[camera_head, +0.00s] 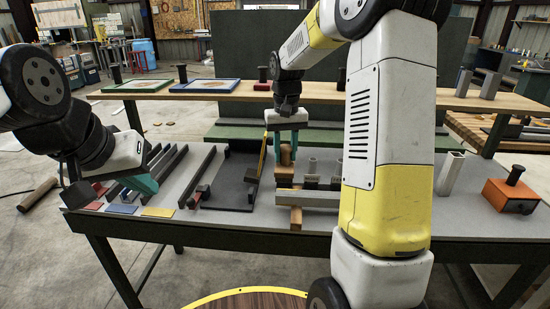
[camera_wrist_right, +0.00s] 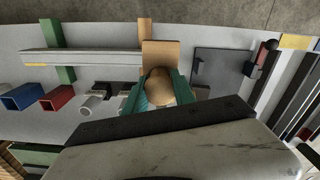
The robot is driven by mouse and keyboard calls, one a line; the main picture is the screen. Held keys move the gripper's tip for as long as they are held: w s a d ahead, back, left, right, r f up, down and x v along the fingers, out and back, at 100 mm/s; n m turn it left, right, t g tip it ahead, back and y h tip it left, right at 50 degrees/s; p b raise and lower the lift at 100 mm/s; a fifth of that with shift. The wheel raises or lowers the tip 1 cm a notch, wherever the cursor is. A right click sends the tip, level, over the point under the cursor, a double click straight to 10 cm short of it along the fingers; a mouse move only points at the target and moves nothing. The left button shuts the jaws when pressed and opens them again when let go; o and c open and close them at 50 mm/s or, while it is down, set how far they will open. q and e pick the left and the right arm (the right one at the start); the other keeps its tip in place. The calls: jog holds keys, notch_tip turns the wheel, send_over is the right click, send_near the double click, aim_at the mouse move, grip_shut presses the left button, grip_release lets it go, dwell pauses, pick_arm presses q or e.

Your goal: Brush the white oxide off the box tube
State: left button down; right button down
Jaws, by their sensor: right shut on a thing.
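I cannot make out a separate white oxide patch. My right gripper (camera_head: 286,140) points down at the tube's left part in the head view. Its teal fingers are shut on a brush with a round wooden handle (camera_wrist_right: 160,86) and a wooden block (camera_wrist_right: 160,52) over the tube's end. Bristles and contact are hidden. My left gripper (camera_head: 144,184) hangs over the table's left part; its opening is unclear.
Dark bars (camera_head: 168,170) and red, blue and yellow plates (camera_head: 122,208) lie at the left. A black board (camera_head: 228,190) lies left of the tube. An orange tool (camera_head: 510,195) stands at the right end. A wooden shelf (camera_head: 225,86) spans the back.

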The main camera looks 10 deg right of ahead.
aim_at(283, 168)
jog(key=shift+w+a+r, duration=0.15)
jog(key=shift+w+a, duration=0.15)
jog(key=shift+f, duration=2.95)
jog(key=shift+f, duration=1)
jog(key=shift+s+d+r, duration=0.1)
jog(key=shift+s+d, duration=0.2)
jog(key=shift+d, duration=0.65)
jog(key=shift+s+d, duration=0.25)
jog(key=shift+d, duration=0.7)
jog(key=shift+w+a+f, duration=0.15)
jog(key=shift+a, duration=0.5)
jog(key=shift+w+a+f, duration=0.1)
jog(key=shift+a, duration=0.5)
jog(key=shift+w+a+f, duration=0.15)
jog(key=shift+a, duration=0.5)
